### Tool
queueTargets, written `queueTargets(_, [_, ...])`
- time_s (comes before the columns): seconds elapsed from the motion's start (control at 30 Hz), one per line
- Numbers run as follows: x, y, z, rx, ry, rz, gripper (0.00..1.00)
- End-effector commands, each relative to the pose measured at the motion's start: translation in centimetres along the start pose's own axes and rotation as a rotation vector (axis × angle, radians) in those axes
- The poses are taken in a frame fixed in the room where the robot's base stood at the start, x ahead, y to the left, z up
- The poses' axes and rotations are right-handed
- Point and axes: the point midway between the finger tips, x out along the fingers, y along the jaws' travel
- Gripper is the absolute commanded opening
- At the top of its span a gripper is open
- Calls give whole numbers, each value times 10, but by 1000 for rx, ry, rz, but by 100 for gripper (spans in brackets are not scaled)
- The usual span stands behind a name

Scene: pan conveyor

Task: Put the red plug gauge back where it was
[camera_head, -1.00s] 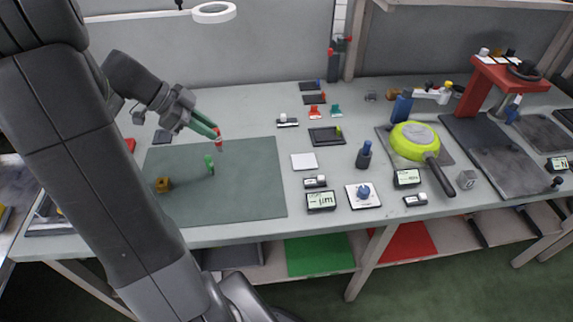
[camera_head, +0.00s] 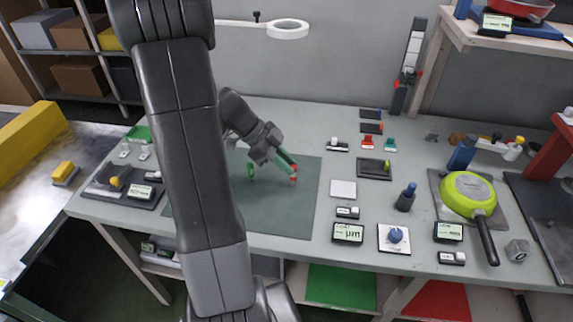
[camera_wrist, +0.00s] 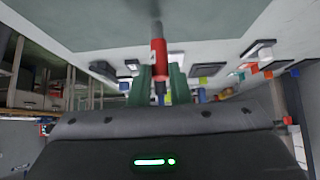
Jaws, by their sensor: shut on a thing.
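My gripper (camera_head: 288,168) is shut on the red plug gauge (camera_head: 294,176), above the right part of the dark green mat (camera_head: 285,215). In the wrist view the red gauge (camera_wrist: 158,52) sticks out between the green fingers of my gripper (camera_wrist: 161,85), with a grey end beyond the red part. A dark shallow tray (camera_head: 362,174) with a small yellow-green piece (camera_head: 387,165) lies to the right of the mat. A green upright piece (camera_head: 250,171) stands on the mat left of my gripper.
A white square plate (camera_head: 343,189), a dark blue-topped cylinder (camera_head: 405,198), small displays (camera_head: 348,233) and a green pan (camera_head: 467,190) stand on the bench to the right. A ring lamp (camera_head: 288,29) hangs behind. My arm hides the mat's left part.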

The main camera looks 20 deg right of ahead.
Motion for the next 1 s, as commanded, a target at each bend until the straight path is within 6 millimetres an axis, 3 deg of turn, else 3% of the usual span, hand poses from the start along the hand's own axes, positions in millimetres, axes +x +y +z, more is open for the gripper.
queueTargets(0.47, [10,0,9,1,0,0,0])
queueTargets(0.5, [10,0,8,1,0,0,19])
queueTargets(0.6, [9,0,8,1,0,1,38])
queueTargets(1.0, [6,0,5,0,0,1,39])
